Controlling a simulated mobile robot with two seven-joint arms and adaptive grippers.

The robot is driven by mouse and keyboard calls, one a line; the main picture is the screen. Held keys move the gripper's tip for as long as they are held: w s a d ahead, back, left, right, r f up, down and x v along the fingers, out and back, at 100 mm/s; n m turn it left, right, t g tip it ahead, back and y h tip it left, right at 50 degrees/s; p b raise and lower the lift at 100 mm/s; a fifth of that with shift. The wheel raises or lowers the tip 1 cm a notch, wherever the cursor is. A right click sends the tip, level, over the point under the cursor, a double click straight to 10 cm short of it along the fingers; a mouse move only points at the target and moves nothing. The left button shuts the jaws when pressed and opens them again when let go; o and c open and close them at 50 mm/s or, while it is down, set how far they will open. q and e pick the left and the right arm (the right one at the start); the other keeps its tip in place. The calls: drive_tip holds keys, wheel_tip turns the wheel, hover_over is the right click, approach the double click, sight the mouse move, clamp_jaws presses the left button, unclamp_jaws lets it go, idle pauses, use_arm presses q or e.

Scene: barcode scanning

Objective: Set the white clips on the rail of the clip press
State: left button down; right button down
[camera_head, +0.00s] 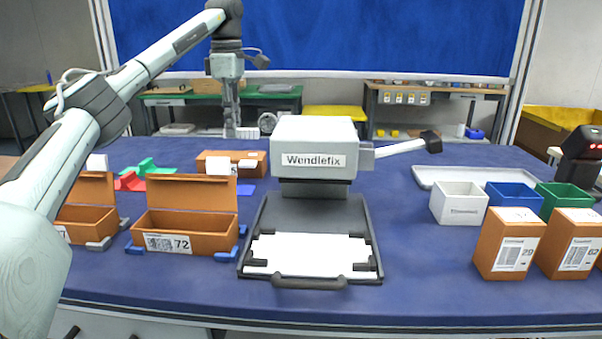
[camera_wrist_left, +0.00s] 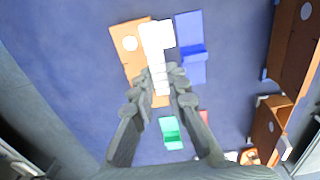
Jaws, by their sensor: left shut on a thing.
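The clip press (camera_head: 314,148), marked Wendlefix, stands in the middle of the table with its lever out to the right. White sheets (camera_head: 310,252) lie on its black bed. I cannot make out the rail. My left gripper (camera_head: 231,130) points down behind the press, to its left. In the left wrist view the gripper (camera_wrist_left: 160,92) is shut on a white clip strip (camera_wrist_left: 157,62), which runs between the fingertips. Beyond it an orange box (camera_wrist_left: 131,44) and a blue holder (camera_wrist_left: 189,62) show below. My right gripper is not in view.
Orange boxes (camera_head: 180,215) stand at the left, near a green holder (camera_head: 147,167) and a red holder (camera_head: 130,182). White (camera_head: 458,203), blue (camera_head: 514,198) and green (camera_head: 563,197) bins and orange cartons (camera_head: 508,245) stand at the right. The table between press and cartons is clear.

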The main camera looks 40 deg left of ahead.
use_arm(q)
drive_tip(key=w+d+f, duration=0.1)
drive_tip(key=d+f, duration=0.1)
drive_tip(key=w+d+f, duration=0.2)
drive_tip(key=d, duration=0.1)
drive_tip(key=w+d+f, duration=0.2)
drive_tip(key=d, duration=0.1)
drive_tip(key=shift+w+d, duration=0.2)
drive_tip(key=shift+w, duration=0.05)
drive_tip(key=shift+w+d+f, duration=0.1)
drive_tip(key=shift+d+f, duration=0.05)
wheel_tip(320, 180, down, 4)
drive_tip(key=shift+r, duration=0.1)
drive_tip(key=c, duration=1.5)
unclamp_jaws()
drive_tip(key=shift+f, duration=0.25)
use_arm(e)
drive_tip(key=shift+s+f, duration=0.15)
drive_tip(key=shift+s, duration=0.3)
